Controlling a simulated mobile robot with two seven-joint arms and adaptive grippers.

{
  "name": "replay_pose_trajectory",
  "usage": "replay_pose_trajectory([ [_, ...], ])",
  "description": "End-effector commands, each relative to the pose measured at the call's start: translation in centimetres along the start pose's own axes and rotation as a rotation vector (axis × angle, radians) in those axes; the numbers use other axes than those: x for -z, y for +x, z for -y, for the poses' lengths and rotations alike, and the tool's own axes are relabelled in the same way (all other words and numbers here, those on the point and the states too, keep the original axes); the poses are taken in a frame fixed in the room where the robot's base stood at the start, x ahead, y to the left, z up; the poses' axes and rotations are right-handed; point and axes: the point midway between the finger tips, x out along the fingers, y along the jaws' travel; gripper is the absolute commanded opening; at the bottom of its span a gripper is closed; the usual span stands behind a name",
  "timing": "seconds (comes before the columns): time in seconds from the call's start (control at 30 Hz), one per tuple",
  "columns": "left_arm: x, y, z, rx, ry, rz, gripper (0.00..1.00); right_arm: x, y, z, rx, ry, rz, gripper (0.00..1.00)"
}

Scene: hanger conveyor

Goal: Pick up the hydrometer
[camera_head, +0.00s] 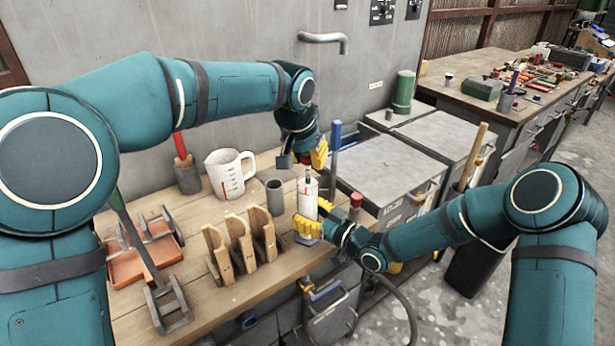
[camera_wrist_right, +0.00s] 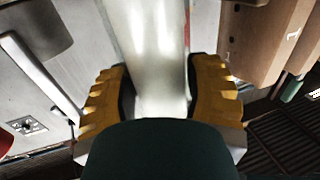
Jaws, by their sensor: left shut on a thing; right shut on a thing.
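A tall whitish cylinder (camera_head: 308,198) stands upright near the right end of the wooden bench. My right gripper (camera_head: 312,217) is shut around its lower part from the right. In the right wrist view the pale cylinder (camera_wrist_right: 155,50) runs between the yellow fingers (camera_wrist_right: 160,97). My left gripper (camera_head: 308,156) is above the cylinder's top, pointing down, shut on a slim piece with a reddish part, seemingly the hydrometer (camera_head: 308,171). Its upper part is hidden by the fingers; I cannot tell how far it sits in the cylinder.
A white measuring jug (camera_head: 230,175), a dark grey cup (camera_head: 275,197) and several wooden blocks (camera_head: 240,243) stand left of the cylinder. An orange tray (camera_head: 130,268) lies at the far left. A blue-handled tool (camera_head: 335,150) rises close right of my left gripper. Grey cabinets (camera_head: 385,170) stand beyond.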

Motion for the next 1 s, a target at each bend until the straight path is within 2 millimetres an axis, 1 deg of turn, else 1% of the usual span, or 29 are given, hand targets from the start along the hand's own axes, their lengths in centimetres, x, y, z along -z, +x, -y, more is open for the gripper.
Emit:
replay_pose_trajectory([
  [0.17,1.1,-2.4,0.0,0.000,0.001,-0.007,0.00,0.0,0.0,0.0,0.000,0.000,0.000,0.11],
  [0.27,2.0,-4.6,0.0,0.000,0.000,-0.008,0.00,0.0,0.0,0.0,0.000,0.000,0.000,0.11],
  [0.4,3.5,-8.3,0.1,-0.001,0.000,-0.008,0.00,0.0,0.0,0.0,0.000,0.000,0.000,0.11],
  [0.5,4.5,-10.7,0.1,-0.001,-0.001,-0.007,0.00,0.0,0.0,0.0,0.000,0.000,0.000,0.11],
  [0.6,5.3,-12.6,0.2,0.000,0.000,-0.005,0.00,0.0,0.0,0.0,0.000,0.000,0.000,0.11],
  [0.7,5.9,-14.1,0.2,-0.001,0.000,-0.004,0.00,0.0,0.0,0.0,0.000,0.000,0.000,0.11],
  [0.8,6.3,-15.1,0.3,0.000,0.000,-0.003,0.00,0.0,0.0,0.0,0.000,0.000,0.000,0.11],
  [1.0,6.7,-16.2,0.3,0.000,0.000,-0.001,0.00,0.0,0.0,0.0,0.000,0.000,0.000,0.11],
])
